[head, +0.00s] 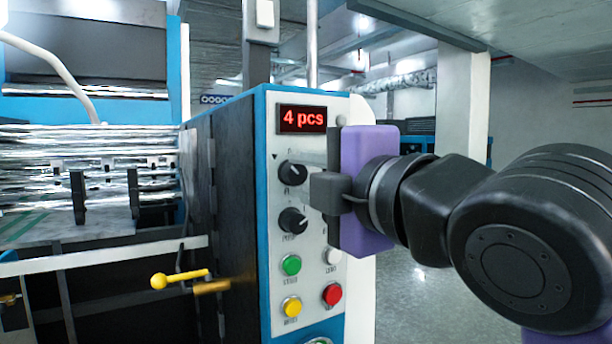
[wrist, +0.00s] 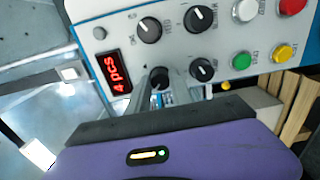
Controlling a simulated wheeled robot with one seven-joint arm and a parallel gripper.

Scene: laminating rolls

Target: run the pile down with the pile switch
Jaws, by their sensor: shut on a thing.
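The control panel (head: 306,240) has a red display (head: 302,118) reading "4 pcs". Below the display is the upper left black knob (head: 291,172), with a lower left knob (head: 292,220) under it. In the wrist view my gripper (wrist: 166,84) has its narrow fingers shut on the upper left knob (wrist: 158,77). In the head view the purple and dark gripper body covers the panel's right side. The wrist view shows two right-hand knobs (wrist: 149,29) there. The labels are too small to tell which control is the pile switch.
Green (head: 291,265), yellow (head: 291,307) and red (head: 332,294) buttons sit low on the panel. A yellow-knobbed lever (head: 160,281) sticks out left of it. The floor to the right is clear.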

